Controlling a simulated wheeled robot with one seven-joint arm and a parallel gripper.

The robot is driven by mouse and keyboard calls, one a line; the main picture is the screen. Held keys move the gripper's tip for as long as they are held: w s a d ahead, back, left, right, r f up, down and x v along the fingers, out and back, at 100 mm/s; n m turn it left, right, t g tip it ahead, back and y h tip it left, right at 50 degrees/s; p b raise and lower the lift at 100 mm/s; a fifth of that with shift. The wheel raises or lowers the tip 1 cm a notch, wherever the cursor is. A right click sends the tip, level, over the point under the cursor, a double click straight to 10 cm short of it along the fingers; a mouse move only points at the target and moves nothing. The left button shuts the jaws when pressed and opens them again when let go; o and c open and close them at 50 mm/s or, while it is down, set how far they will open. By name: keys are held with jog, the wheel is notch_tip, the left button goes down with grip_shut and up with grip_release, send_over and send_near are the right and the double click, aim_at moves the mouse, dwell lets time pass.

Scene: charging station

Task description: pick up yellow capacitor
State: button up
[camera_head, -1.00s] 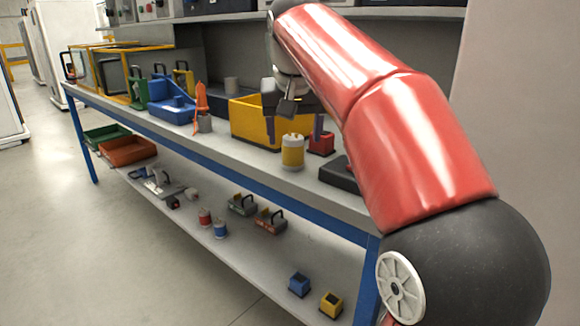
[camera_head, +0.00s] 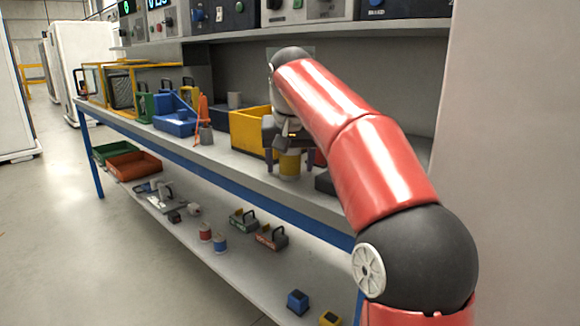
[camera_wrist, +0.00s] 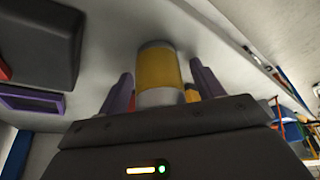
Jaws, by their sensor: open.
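The yellow capacitor (camera_head: 289,165) is a yellow cylinder with pale ends, standing upright on the bench top (camera_head: 240,162) in the head view. My gripper (camera_head: 290,160) is open around it, with a purple-tipped finger at each side. In the wrist view the capacitor (camera_wrist: 157,72) stands between the two purple fingers of my gripper (camera_wrist: 160,88), with a visible gap on each side. My gripper body hides the capacitor's top in the head view.
A yellow bin (camera_head: 248,130) stands just behind the capacitor. A dark box (camera_head: 325,183) lies to its right, with a partly hidden red object beside it. Blue bins (camera_head: 176,120) and other parts stand farther left. A lower shelf (camera_head: 190,232) holds several small parts.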

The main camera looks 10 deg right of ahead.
jog(key=shift+c, duration=0.4)
jog(key=shift+r, duration=0.1)
jog(key=c, duration=1)
